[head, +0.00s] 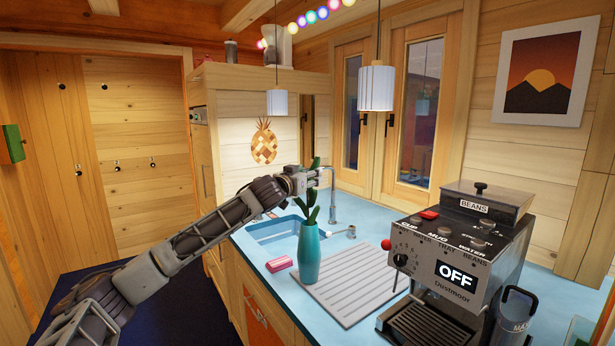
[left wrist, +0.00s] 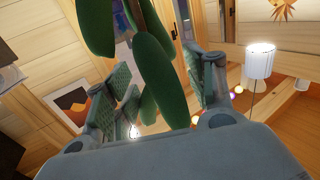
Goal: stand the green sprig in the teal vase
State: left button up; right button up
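The teal vase (head: 309,258) stands upright on the blue counter beside the sink. The green sprig (head: 312,205) is upright at the vase's mouth, its lower leaves meeting the rim and its stem hidden from sight. My left gripper (head: 318,178) is at the sprig's upper leaves, above the vase. In the left wrist view the fingers of my left gripper (left wrist: 160,90) are spread apart, with big leaves of the sprig (left wrist: 158,70) showing between and beyond them. No pad is seen pressed on the stem. My right gripper is not in view.
A coffee machine (head: 455,265) stands at the right of the counter. A ridged white draining board (head: 352,290) lies right of the vase, and a pink sponge (head: 279,264) lies to its left. The sink (head: 272,229) and tap (head: 333,190) are behind. A pendant lamp (head: 376,88) hangs above.

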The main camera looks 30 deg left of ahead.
pick_arm(q)
jog(key=shift+s, duration=0.15)
dwell(0.3)
jog(key=s+d, duration=0.1)
jog(key=s, duration=0.8)
jog(key=shift+s, duration=0.2)
dwell(0.8)
jog(key=shift+s+r, duration=0.1)
jog(key=shift+r, duration=0.05)
jog(key=shift+s+d, duration=0.1)
jog(key=shift+s, duration=0.7)
jog(key=shift+s, duration=0.25)
dwell(1.3)
